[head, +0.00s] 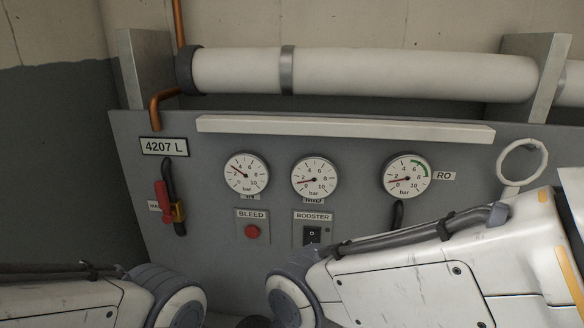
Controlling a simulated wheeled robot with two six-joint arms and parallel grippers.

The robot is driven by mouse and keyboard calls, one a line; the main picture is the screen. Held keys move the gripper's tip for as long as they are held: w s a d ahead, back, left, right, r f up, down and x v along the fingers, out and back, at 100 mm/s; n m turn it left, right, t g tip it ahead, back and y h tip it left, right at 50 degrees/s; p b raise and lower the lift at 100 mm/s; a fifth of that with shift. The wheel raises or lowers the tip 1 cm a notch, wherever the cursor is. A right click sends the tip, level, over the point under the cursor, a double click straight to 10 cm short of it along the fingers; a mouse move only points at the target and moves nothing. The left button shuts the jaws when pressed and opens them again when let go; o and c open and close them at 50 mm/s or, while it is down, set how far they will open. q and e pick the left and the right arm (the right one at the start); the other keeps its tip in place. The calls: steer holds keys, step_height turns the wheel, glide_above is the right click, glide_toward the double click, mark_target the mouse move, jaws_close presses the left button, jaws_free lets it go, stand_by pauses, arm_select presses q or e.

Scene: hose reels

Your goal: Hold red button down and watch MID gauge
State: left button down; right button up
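The red button (252,232) sits on a plate under the label BLEED, on the grey panel. Nothing touches its visible face. The MID gauge (314,178) is the middle of three round white dials; its label below is partly covered by the dial. Its red needle points left and slightly down, a little under the 2 mark. My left arm (90,300) comes in at the lower left and my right arm (430,275) at the lower right. Both arms show only upper links and joints; neither gripper is in view.
The left gauge (246,175) and the right gauge (405,176), with a green arc and label RO, flank it. A BOOSTER switch (312,235) is right of the button. A red-handled lever (162,195) is at left, a white ring (522,144) at right.

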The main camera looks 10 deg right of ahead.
stand_by(0.3)
jaws_close()
stand_by(1.6)
